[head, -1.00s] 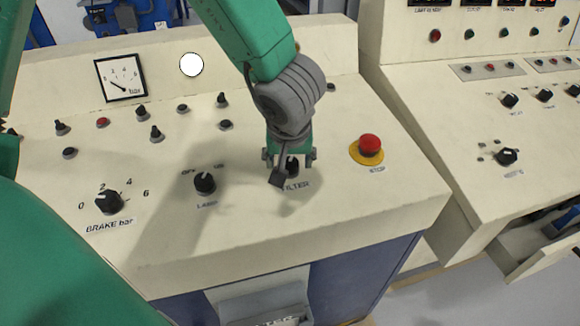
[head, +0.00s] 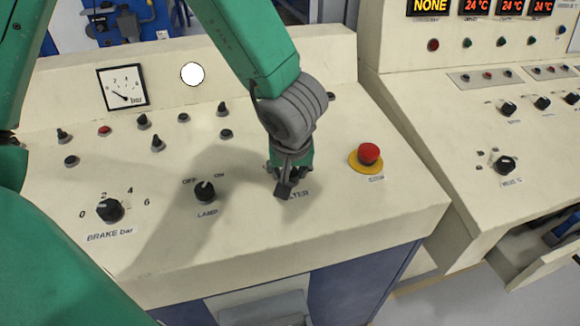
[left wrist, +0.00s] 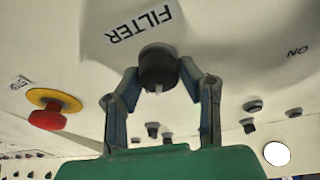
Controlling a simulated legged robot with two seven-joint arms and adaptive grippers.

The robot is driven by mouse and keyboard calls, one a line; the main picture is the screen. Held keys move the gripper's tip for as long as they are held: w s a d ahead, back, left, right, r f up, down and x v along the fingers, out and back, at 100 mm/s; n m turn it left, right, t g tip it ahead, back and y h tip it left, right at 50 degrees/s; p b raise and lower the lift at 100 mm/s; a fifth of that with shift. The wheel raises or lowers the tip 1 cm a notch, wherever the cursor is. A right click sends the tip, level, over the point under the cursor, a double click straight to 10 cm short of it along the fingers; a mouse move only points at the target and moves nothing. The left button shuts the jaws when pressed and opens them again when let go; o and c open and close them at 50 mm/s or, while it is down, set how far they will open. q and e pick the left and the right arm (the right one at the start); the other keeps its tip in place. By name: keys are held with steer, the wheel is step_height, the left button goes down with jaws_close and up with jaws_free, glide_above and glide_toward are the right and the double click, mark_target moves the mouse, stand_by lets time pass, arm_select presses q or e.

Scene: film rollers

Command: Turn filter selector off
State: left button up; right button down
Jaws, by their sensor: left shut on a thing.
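The black filter selector knob (left wrist: 158,66) stands on the cream panel beside the FILTER label (left wrist: 139,24), which appears upside down in the left wrist view. My left gripper (left wrist: 160,82) has a finger on each side of the knob and is shut on it. In the head view, the left gripper (head: 288,178) points down onto the panel and hides the knob and part of the FILTER label (head: 299,195). The knob's pointer direction cannot be read. My right gripper is not in view.
The black lamp knob (head: 205,191) is left of the gripper, the brake knob (head: 110,210) further left. A red stop button (head: 369,154) on a yellow base is close to the right. Small switches and a pressure gauge (head: 123,87) are behind. A second console (head: 480,130) stands right.

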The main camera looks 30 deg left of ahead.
arm_select(q)
steer(key=n+g+p, duration=0.1)
steer(key=n+p, duration=0.3)
steer(key=p, duration=0.1)
steer(key=n+g+y+p, duration=0.1)
steer(key=n+p, duration=0.3)
steer(key=p, duration=0.2)
steer(key=shift+r, duration=0.2)
steer(key=shift+f+n+g+y+p, duration=0.2)
steer(key=shift+n+g+y+p, duration=0.15)
steer(key=shift+n+p, duration=1.3)
steer(key=shift+n, duration=0.25)
steer(key=o, duration=1.1)
steer(key=shift+w, duration=0.1)
steer(key=shift+d+r, duration=0.2)
steer(key=shift+r, duration=0.25)
steer(key=v, duration=1.1)
steer(key=shift+w, duration=0.1)
